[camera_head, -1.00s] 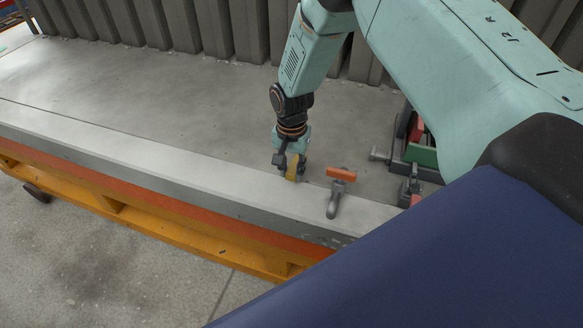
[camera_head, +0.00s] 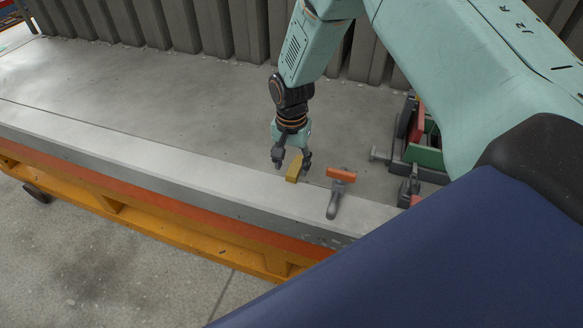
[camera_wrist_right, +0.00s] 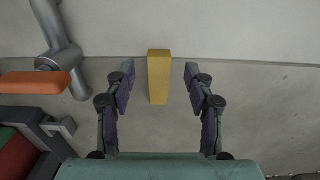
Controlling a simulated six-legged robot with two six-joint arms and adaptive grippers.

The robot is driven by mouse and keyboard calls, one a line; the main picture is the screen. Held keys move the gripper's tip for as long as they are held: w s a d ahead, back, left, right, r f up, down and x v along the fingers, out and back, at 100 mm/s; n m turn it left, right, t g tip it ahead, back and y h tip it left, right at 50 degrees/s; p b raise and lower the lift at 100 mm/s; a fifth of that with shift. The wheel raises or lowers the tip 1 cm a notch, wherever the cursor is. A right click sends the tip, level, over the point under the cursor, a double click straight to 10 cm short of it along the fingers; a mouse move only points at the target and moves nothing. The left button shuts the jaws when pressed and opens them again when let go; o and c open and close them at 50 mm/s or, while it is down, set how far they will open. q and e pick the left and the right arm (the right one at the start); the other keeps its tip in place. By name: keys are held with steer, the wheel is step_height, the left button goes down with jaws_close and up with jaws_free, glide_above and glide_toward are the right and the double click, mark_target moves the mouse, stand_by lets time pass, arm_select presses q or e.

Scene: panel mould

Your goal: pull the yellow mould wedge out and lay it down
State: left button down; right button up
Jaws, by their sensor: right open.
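The yellow mould wedge (camera_head: 294,169) is a small block at the seam between the pale side rail and the grey mould bed. In the right wrist view the wedge (camera_wrist_right: 159,77) lies midway between my right gripper's fingers, with a gap on each side. My right gripper (camera_head: 291,163) is open, and its fingertips are close to the wedge but apart from it. In the right wrist view the gripper (camera_wrist_right: 159,84) points at the wedge with both fingers spread. My left gripper is not in view.
Red, green and dark fixtures (camera_head: 424,156) sit further right. The grey bed (camera_head: 160,110) to the left is clear. Ribbed panels (camera_head: 200,28) stand behind.

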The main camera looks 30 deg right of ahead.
step_height(320, 180, up, 10)
stand_by(0.3)
steer(key=shift+s, duration=0.15)
